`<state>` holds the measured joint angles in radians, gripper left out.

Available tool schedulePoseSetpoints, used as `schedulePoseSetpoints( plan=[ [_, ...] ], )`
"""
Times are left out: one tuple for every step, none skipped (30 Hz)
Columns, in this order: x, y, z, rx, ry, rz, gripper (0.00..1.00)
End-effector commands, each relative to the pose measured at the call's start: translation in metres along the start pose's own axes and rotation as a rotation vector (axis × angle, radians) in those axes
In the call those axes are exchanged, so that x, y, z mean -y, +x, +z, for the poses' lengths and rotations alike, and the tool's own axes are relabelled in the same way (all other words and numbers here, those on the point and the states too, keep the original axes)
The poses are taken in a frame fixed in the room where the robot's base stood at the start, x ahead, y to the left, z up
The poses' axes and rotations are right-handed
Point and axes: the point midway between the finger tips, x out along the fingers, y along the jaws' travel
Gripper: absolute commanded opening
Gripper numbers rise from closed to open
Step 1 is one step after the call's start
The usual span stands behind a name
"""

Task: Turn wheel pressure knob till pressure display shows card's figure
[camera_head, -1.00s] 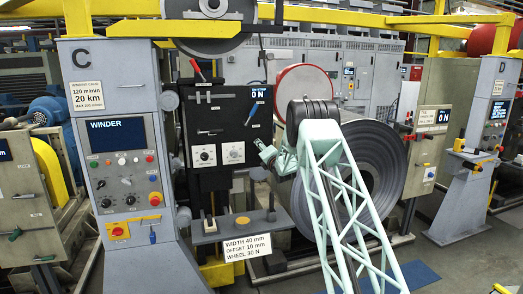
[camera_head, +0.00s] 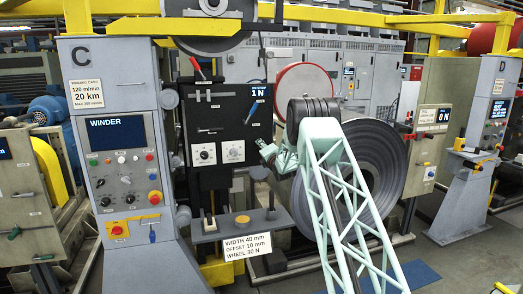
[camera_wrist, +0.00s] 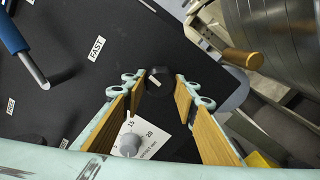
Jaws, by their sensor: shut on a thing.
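The pressure display (camera_head: 258,90) at the top right of the black panel reads 1 N. The card (camera_head: 246,246) below the panel reads width 40 mm, offset 10 mm, wheel 30 N. My gripper (camera_head: 266,150) is at the panel's right edge, and hides the knob in the head view. In the wrist view, my gripper (camera_wrist: 161,84) is shut on a black knob (camera_wrist: 157,80) with a pale pointer line, between the tips of its wood-coloured pads.
A grey knob (camera_wrist: 129,145) on a white scale plate sits close to my left finger. Another knob (camera_head: 204,154) is further left on the panel. A blue-handled lever (camera_wrist: 14,35) is at upper left. A large steel coil (camera_head: 375,170) stands behind my arm.

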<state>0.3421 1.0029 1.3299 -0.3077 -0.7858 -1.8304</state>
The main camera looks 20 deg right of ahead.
Motion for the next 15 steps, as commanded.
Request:
schedulePoseSetpoints(
  plan=[
    [0.0015, 0.0002, -0.0009, 0.000, 0.024, 0.001, 0.17],
    [0.0015, 0.0002, -0.0009, 0.000, 0.039, 0.001, 0.17],
    [0.0014, 0.0002, -0.0009, 0.000, 0.063, 0.001, 0.17],
    [0.0013, 0.0002, -0.0008, 0.000, 0.082, 0.001, 0.17],
    [0.0012, 0.0002, -0.0008, 0.000, 0.101, 0.001, 0.17],
    [0.0012, 0.0002, -0.0008, 0.000, 0.128, 0.001, 0.17],
    [0.0011, 0.0002, -0.0008, 0.000, 0.149, 0.001, 0.17],
    [0.0010, 0.0002, -0.0008, 0.000, 0.171, 0.002, 0.17],
    [0.0010, 0.0002, -0.0008, 0.000, 0.200, 0.002, 0.17],
    [0.0010, 0.0002, -0.0009, 0.000, 0.222, 0.002, 0.17],
    [0.0011, 0.0002, -0.0009, 0.000, 0.244, 0.002, 0.17],
    [0.0011, 0.0003, -0.0009, 0.000, 0.275, 0.002, 0.17],
    [0.0010, 0.0003, -0.0009, 0.000, 0.298, 0.002, 0.17],
    [0.0010, 0.0003, -0.0008, 0.000, 0.320, 0.001, 0.17],
    [0.0009, 0.0003, -0.0007, 0.000, 0.351, 0.001, 0.17]
  ],
)
